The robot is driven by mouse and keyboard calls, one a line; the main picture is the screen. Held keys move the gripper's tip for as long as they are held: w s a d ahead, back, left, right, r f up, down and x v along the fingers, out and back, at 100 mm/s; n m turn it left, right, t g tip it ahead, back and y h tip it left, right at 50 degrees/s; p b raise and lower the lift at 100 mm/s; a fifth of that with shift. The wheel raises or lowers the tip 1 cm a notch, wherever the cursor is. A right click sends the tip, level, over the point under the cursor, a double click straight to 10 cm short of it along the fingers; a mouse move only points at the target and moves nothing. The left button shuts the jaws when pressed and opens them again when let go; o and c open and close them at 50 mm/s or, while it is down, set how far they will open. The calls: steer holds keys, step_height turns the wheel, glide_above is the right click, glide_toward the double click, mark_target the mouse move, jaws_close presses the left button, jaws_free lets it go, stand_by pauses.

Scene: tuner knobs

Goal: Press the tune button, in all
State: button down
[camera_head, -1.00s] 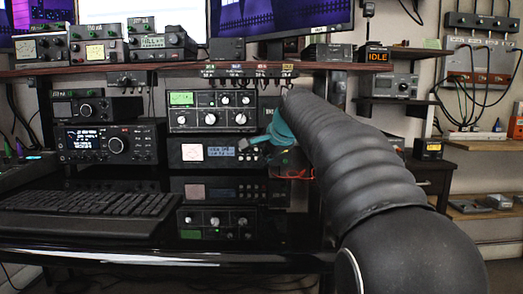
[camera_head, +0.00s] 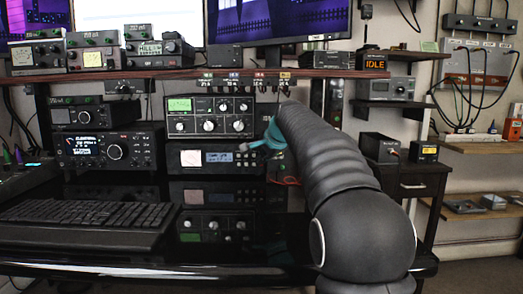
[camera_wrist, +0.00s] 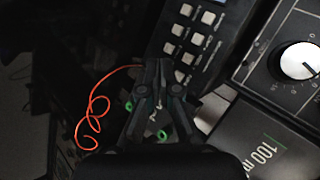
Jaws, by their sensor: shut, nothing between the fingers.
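The black tuner unit (camera_head: 187,172) with a pale meter and a small blue display (camera_head: 217,157) stands on the desk below a larger tuner with white knobs (camera_head: 211,115). My gripper's shut fingertips (camera_wrist: 158,66) are just left of the lower buttons; contact cannot be told. A white knob (camera_wrist: 299,61) is to the right.
A radio (camera_head: 112,147) stands left of the tuners, behind a keyboard (camera_head: 88,216). A shelf (camera_head: 120,75) runs above. An orange IDLE sign (camera_head: 375,64) is at the right. An orange wire (camera_wrist: 92,105) curls left of my gripper in the wrist view.

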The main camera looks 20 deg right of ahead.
steer(key=shift+w+d, duration=0.15)
steer(key=shift+w, duration=0.4)
steer(key=shift+w+d+p, duration=0.2)
steer(key=shift+w+p, duration=0.55)
steer(key=shift+p, duration=0.5)
stand_by(1.4)
steer(key=shift+s, duration=0.2)
steer(key=shift+s+a+b, duration=0.2)
steer(key=shift+s+b, duration=0.25)
steer(key=shift+s, duration=0.15)
steer(key=shift+s+a+b, duration=0.2)
steer(key=shift+s+b, duration=0.25)
steer(key=shift+s, duration=0.35)
steer(key=shift+s+a+b, duration=0.25)
steer(key=shift+s+b, duration=0.2)
steer(key=shift+s, duration=0.35)
steer(key=shift+s+a+b, duration=0.2)
steer(key=shift+s+b, duration=0.25)
steer(key=shift+s, duration=0.35)
